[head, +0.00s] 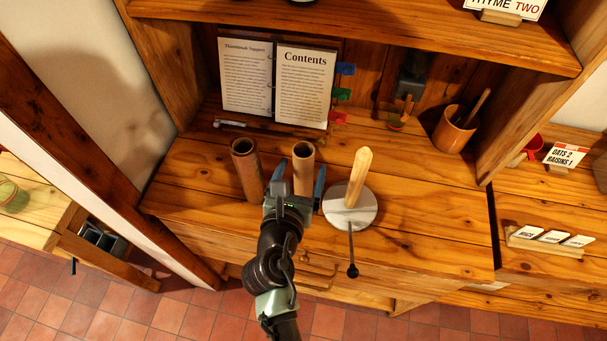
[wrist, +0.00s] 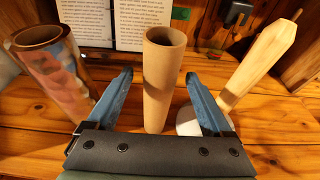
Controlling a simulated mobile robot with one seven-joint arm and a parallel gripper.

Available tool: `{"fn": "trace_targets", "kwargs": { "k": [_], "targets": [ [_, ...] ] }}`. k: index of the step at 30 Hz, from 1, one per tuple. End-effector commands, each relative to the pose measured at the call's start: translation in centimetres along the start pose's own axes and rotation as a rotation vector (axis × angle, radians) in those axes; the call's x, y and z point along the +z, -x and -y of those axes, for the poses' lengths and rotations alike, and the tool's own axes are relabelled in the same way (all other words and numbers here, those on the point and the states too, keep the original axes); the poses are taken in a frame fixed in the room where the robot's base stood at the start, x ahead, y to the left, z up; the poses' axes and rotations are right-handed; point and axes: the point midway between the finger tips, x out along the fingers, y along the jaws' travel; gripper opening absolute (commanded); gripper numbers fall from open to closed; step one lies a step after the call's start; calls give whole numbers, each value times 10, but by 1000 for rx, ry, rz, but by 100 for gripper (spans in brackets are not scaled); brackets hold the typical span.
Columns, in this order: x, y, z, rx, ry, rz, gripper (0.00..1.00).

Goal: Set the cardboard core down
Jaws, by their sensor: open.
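A plain tan cardboard core (head: 303,165) stands upright on the wooden counter. In the wrist view the core (wrist: 161,80) rises between the two blue fingers, with a gap on each side. My gripper (head: 296,184) is open around it, and the fingers do not appear to touch it. The core's lower part is hidden behind my gripper in the head view. A second, darker tube (head: 247,168) with a printed side stands to the left, and it also shows in the wrist view (wrist: 52,70), outside the left finger.
A round metal plate (head: 365,209) with an upright wooden post (head: 358,178) stands close on the right, a dark-ended rod at its front. An open binder (head: 275,80) leans behind. A wooden cup (head: 455,130) stands back right. The counter's right front is clear.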

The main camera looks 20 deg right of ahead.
Motion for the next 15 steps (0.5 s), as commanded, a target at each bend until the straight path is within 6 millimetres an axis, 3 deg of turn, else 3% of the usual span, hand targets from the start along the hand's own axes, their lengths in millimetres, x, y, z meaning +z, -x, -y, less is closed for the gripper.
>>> {"fn": "trace_targets", "kwargs": {
  "k": [10, 15],
  "targets": [
    [4, -41, 1, -2, -3, 1, 85],
    [4, -52, 0, -1, -3, 0, 85]
  ]
}}
